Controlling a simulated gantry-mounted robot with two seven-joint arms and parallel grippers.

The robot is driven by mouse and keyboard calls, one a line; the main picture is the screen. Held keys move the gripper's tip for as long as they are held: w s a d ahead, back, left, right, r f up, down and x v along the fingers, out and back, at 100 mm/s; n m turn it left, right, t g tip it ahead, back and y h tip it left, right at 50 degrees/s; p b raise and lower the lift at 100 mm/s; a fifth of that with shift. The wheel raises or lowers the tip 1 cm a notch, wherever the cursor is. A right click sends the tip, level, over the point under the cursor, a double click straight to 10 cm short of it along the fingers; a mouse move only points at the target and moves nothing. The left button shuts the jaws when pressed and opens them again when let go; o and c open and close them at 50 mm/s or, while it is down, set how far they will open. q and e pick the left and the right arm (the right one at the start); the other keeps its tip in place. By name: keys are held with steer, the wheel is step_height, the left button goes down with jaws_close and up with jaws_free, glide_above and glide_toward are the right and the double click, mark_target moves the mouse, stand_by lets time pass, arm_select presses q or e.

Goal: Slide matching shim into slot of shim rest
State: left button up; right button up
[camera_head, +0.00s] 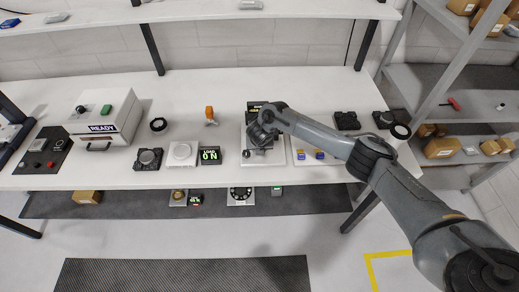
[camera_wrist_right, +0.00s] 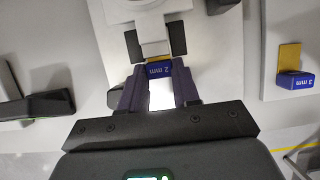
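In the right wrist view, my right gripper (camera_wrist_right: 160,80) has its two dark fingers closed on the sides of a blue shim handle marked 2 mm (camera_wrist_right: 160,69). A thin strip of brass shows just beyond the handle. Directly ahead is a pale fixture (camera_wrist_right: 205,55) with two dark blocks (camera_wrist_right: 177,38) and a grey piece between them; the brass end is at the gap between the blocks, and I cannot tell how deep it sits. In the head view, my right gripper (camera_head: 262,143) is over the white fixture plate (camera_head: 262,175). My left gripper is not in view.
A second blue shim marked 3 mm (camera_wrist_right: 295,82) lies on a white holder at the right; two blue-ended shims (camera_head: 319,155) show there in the head view.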

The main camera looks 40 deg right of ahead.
steer(key=o, duration=0.5)
